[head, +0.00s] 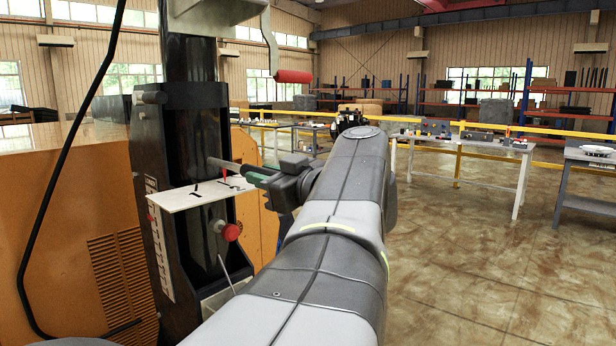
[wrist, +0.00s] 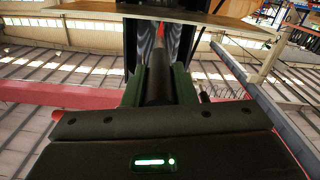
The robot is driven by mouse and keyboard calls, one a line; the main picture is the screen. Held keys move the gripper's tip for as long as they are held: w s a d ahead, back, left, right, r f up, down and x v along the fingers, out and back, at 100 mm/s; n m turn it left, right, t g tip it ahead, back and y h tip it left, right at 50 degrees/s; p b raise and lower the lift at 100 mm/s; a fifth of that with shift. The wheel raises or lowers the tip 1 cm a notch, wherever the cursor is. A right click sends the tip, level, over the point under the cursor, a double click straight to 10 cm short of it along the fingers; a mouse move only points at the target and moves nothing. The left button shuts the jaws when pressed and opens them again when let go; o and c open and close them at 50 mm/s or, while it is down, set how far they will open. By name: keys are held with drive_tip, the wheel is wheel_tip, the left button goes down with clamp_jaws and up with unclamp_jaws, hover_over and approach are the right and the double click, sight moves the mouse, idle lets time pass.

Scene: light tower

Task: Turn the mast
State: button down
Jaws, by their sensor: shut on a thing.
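The black mast (head: 188,45) of the light tower stands upright at the left of the head view, in a black housing (head: 180,130). A grey round bar (head: 222,163) sticks out from the mast housing toward my gripper. My gripper (head: 262,174) is shut on this bar near its outer end. In the wrist view the dark bar (wrist: 159,68) runs between the two green-edged fingers of my gripper (wrist: 159,92). A red pointed piece (head: 225,176) stands by the bar, above a white plate (head: 185,198). My arm hides part of the far side.
The orange tower body (head: 60,230) stands left of and behind the mast. A crank with a red grip (head: 293,76) hangs above my gripper. A red knob (head: 231,232) sits below the plate. A black cable (head: 65,150) hangs at left. Open floor (head: 500,270) lies at right.

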drive_tip(key=c, duration=1.2)
unclamp_jaws()
drive_tip(key=shift+b+v, duration=1)
drive_tip(key=shift+v, duration=5.85)
drive_tip(key=shift+p+x, duration=0.8)
drive_tip(key=shift+x, duration=5)
drive_tip(key=shift+d, duration=0.1)
